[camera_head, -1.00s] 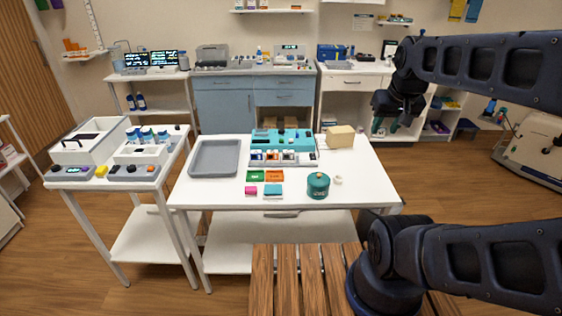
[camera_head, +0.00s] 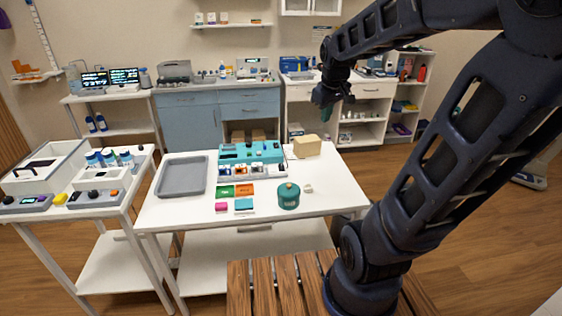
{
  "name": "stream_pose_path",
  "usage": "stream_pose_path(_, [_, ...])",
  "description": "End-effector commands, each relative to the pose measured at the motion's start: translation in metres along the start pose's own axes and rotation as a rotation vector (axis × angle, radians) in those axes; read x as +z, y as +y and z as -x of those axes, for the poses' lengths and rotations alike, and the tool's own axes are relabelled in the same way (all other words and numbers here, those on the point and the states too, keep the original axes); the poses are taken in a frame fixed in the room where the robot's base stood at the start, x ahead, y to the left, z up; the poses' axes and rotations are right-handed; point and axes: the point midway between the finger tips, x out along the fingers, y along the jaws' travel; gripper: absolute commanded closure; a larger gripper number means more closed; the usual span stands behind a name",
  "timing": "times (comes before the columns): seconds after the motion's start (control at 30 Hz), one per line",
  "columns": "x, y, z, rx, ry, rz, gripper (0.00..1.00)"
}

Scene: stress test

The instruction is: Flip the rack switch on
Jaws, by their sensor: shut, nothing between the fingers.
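A teal rack-like unit (camera_head: 252,152) stands at the back of the white table (camera_head: 170,215). A row of small white modules (camera_head: 238,171) with blue, orange and dark parts runs along its front. Which of these is the rack switch, and how it is set, is too small to tell. My gripper (camera_head: 327,113) is shut and empty. It points down, up and to the right of the unit in the picture, clear of it and touching nothing that I can see.
A beige block (camera_head: 307,147) sits right of the unit. A grey tray (camera_head: 182,178), coloured pieces (camera_head: 235,190) and a teal lidded pot (camera_head: 288,196) share the table. A side table (camera_head: 105,200) with devices stands left. The table's front left is clear.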

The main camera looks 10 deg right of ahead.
Motion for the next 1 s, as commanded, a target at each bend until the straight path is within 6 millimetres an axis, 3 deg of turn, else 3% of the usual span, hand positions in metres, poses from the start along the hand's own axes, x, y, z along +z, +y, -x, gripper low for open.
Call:
stream_pose_path(0.47, [-0.081, 0.016, -0.063, -0.034, -0.047, 0.331, 1.00])
stream_pose_path(1.0, [-0.160, 0.018, -0.161, -0.093, -0.079, 0.704, 1.00])
